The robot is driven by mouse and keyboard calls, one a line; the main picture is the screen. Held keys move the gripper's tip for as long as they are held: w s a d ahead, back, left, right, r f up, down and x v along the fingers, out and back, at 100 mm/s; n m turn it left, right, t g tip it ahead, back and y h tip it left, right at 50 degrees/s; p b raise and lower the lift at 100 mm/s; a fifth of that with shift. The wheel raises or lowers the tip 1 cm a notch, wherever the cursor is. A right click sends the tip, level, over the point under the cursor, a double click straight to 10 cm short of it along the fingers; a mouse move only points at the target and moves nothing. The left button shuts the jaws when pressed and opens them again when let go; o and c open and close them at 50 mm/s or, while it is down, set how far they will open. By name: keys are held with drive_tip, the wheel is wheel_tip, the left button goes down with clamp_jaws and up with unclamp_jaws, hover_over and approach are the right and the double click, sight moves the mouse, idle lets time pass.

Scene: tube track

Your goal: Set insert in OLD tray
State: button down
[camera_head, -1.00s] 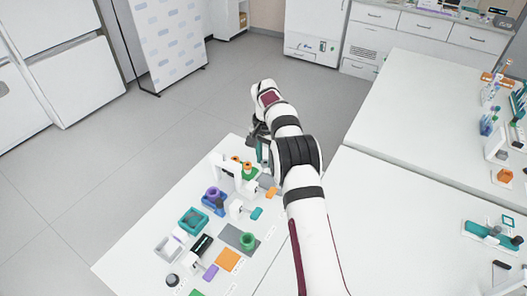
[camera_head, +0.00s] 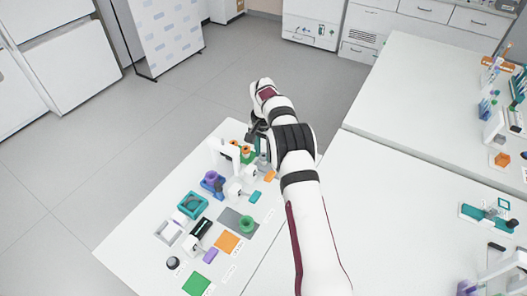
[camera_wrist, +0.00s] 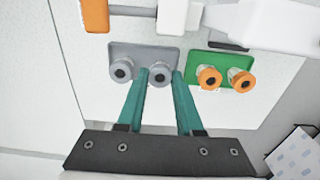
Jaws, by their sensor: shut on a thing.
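In the wrist view, the teal fingers of my gripper (camera_wrist: 160,74) are shut on a grey round insert (camera_wrist: 161,77) with a dark hole. The insert is at the right part of a grey tray (camera_wrist: 142,53); whether it rests on the tray or just above it I cannot tell. A second grey insert (camera_wrist: 123,71) sits at the tray's left part. To the right, a green tray (camera_wrist: 244,63) holds two orange inserts (camera_wrist: 210,77). In the head view, my arm mostly hides my gripper (camera_head: 260,144) and the grey tray. No OLD label is readable.
White stands (camera_head: 228,156) rise close to the trays. A teal open box (camera_head: 193,205), purple ring (camera_head: 211,177), grey mat with a green ring (camera_head: 246,223), orange mat (camera_head: 226,242) and green mat (camera_head: 197,284) lie nearer on the table.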

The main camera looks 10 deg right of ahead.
drive_tip(key=shift+f, duration=0.15)
drive_tip(key=shift+c, duration=2.4)
unclamp_jaws()
wheel_tip(320, 180, up, 16)
drive_tip(key=shift+f, duration=0.1)
